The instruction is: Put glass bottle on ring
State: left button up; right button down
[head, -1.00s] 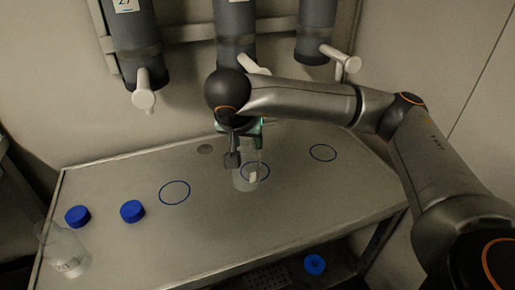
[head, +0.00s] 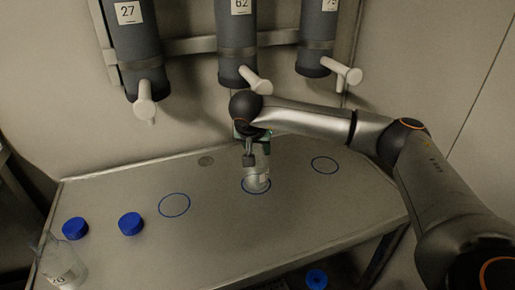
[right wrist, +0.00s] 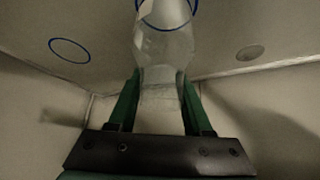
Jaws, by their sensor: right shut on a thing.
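A clear glass bottle (head: 258,178) is upright in my right gripper (head: 254,140), over the middle blue ring (head: 256,185) on the table. In the right wrist view the green fingers are shut around the neck of the bottle (right wrist: 165,48), and the ring (right wrist: 185,22) shows around its base. I cannot tell whether the base touches the table. Two more blue rings, one on the left (head: 174,205) and one on the right (head: 325,165), are empty. My left gripper is not in view.
A second glass bottle (head: 62,268) stands at the table's left front corner. Two blue caps (head: 75,228) (head: 130,223) lie near it, and another blue cap (head: 316,278) is below the table. Grey cylinders with white taps (head: 145,100) hang above the table's back.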

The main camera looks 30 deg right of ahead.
jog(key=shift+f, duration=0.2)
jog(key=shift+c, duration=1.6)
grip_release()
jog(key=shift+r, duration=0.1)
jog(key=shift+r, duration=0.25)
jog(key=v, duration=0.4)
jog(key=shift+a+r+p, duration=0.1)
jog(key=shift+r+p, duration=0.05)
jog(key=shift+p, duration=0.2)
jog(key=s+a, duration=0.8)
jog(key=s, duration=0.1)
jog(key=shift+a, duration=0.4)
jog(key=shift+r, duration=0.1)
